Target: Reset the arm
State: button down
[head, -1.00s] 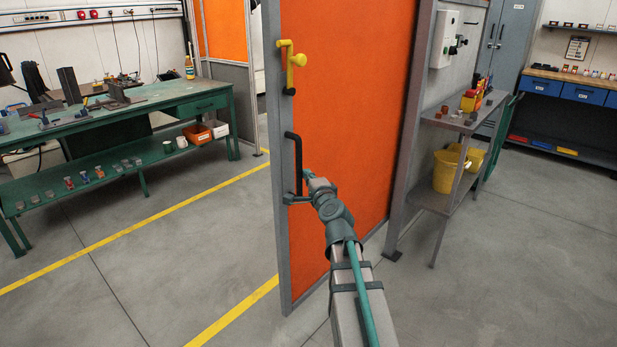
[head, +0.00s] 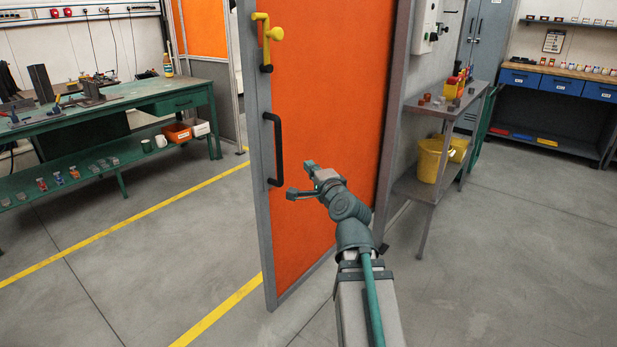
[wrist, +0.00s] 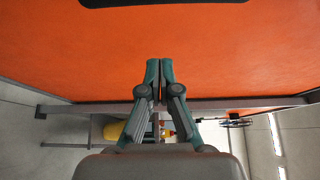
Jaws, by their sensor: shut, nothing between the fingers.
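My gripper (head: 301,179) is in front of the orange door panel (head: 335,110) in the head view, to the right of the black door handle (head: 274,150). It is apart from the handle and holds nothing. In the wrist view my gripper (wrist: 160,64) has its two fingertips close together, with the orange panel (wrist: 60,50) beyond them. The black bar of the handle (wrist: 165,3) is cut off at the top edge of that view.
A yellow latch (head: 266,40) is on the door above the handle. A metal shelf (head: 420,187) with yellow buckets (head: 430,160) stands to the right of the door. A green workbench (head: 130,95) is at the left. The floor right of my arm is clear.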

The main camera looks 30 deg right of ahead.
jog(key=shift+s+b, duration=0.4)
jog(key=shift+b, duration=0.25)
